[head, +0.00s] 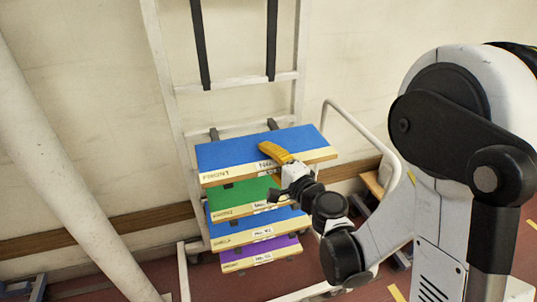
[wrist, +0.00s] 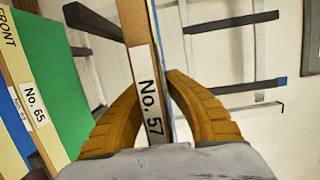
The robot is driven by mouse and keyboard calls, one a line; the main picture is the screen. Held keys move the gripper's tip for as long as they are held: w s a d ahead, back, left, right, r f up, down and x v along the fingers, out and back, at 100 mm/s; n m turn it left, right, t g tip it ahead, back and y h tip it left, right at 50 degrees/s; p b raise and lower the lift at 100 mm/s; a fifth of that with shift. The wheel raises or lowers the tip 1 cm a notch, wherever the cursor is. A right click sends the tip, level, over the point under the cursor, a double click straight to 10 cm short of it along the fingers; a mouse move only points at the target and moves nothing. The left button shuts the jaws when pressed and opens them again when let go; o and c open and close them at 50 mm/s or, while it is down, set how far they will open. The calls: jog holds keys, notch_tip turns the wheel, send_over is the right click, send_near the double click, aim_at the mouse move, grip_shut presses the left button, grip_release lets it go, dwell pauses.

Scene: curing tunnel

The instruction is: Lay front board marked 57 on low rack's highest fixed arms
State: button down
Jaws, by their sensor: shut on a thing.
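The front board marked 57 is the blue-topped board (head: 240,150) with a pale front edge, highest of the boards on the rack's side in the head view. In the wrist view its edge (wrist: 143,60) runs upright with the label "No. 57". My gripper (head: 277,153) has yellow fingers shut on this board's front edge, one finger on each face in the wrist view (wrist: 155,100). The low rack (head: 175,100) is a pale frame with dark arms; two arm ends (head: 214,134) show behind the board. Whether the board touches the arms under it is unclear.
Below are a green board (head: 235,198), labelled No. 65 in the wrist view, another blue board (head: 235,232) and a purple board (head: 255,252). Two long dark bars (head: 200,45) stand upright higher on the rack. A pale curved rail (head: 355,125) stands at right, a thick pale pipe (head: 60,160) at left.

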jog(key=w+p, duration=0.2)
jog(key=w, duration=0.1)
jog(key=shift+w+a+r, duration=0.15)
jog(key=shift+a, duration=0.25)
jog(key=w+d+p+x, duration=0.1)
jog(key=d+p+x, duration=0.15)
jog(key=x, duration=0.85)
notch_tip(320, 180, down, 6)
jog(key=b, duration=0.4)
jog(key=shift+w+b, duration=0.3)
jog(key=shift+a+f+b, duration=0.1)
jog(key=shift+f+b, duration=0.45)
jog(key=c, duration=1.4)
grip_release()
jog(key=shift+c, duration=0.2)
jog(key=v, duration=0.7)
jog(key=shift+s, duration=0.25)
